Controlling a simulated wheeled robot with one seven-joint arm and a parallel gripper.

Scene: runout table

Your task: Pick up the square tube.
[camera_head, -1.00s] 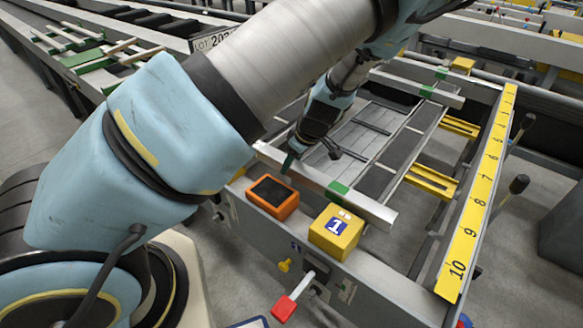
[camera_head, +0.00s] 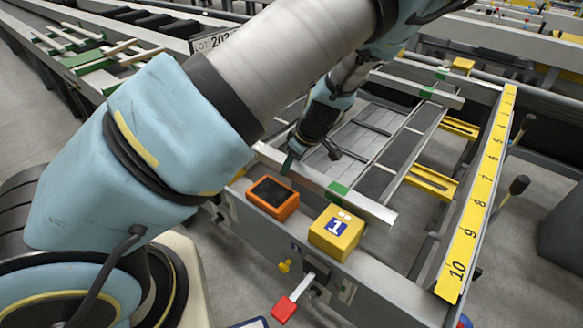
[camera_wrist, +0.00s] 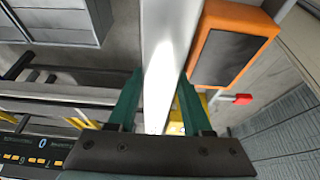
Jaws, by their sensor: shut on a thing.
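The square tube (camera_head: 318,181) is a long, pale metallic bar lying over the near side of the runout table, with a green patch near its right end. My gripper (camera_head: 291,163) is at its left part in the head view. In the wrist view the tube (camera_wrist: 160,50) runs up and down between the two green fingers of my gripper (camera_wrist: 159,98), which are shut on it from both sides. I cannot tell any gap between tube and table.
A red-ended handle (camera_head: 284,308) sticks out in front. A yellow numbered scale (camera_head: 475,205) runs along the right.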

